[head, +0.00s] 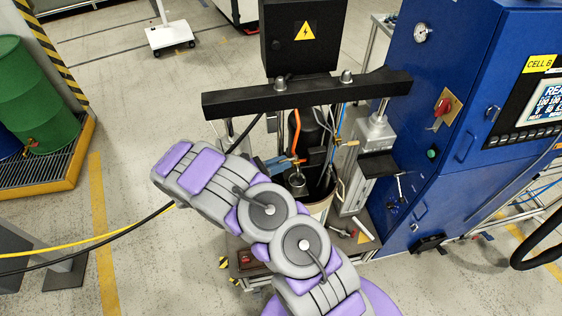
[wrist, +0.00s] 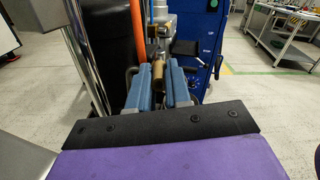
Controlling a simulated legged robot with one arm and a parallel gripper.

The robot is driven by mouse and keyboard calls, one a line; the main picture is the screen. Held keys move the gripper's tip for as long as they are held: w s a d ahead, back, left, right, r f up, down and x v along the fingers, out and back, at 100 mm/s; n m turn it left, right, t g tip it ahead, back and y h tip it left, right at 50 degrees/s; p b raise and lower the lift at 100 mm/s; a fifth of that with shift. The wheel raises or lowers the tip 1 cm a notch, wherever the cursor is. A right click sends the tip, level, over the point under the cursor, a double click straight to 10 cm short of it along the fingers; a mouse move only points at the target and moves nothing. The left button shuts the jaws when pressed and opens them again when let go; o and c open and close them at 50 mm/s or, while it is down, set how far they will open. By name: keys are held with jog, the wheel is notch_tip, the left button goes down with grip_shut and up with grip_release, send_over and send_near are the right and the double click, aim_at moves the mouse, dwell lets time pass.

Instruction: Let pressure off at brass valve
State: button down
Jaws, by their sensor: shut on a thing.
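The brass valve (wrist: 157,71) shows in the wrist view as a small brass-coloured body between the two blue fingers of my gripper (wrist: 155,86). My gripper is shut on it. In the head view my gripper (head: 282,163) reaches in from the left, under the black crossbeam, to the valve beside an orange hose (head: 296,132). The valve is small there, and the fingers hide part of it in the wrist view. Whether its handle is turned cannot be told.
The black crossbeam (head: 305,92) spans above my gripper, with a black electrical box (head: 302,38) behind it. The blue cabinet (head: 410,135) is close on the right. Open floor (head: 130,130) lies to the left, near a green barrel (head: 38,95).

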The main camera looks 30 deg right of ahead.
jog(key=shift+w, duration=0.1)
jog(key=c, duration=1.1)
grip_release()
jog(key=shift+a, duration=0.1)
jog(key=a, duration=0.5)
jog(key=a+p, duration=0.1)
jog(key=a, duration=0.5)
jog(key=a+p, duration=0.1)
jog(key=a, duration=0.5)
jog(key=shift+w+a+f, duration=0.1)
jog(key=shift+w+a, duration=0.15)
jog(key=shift+w, duration=0.1)
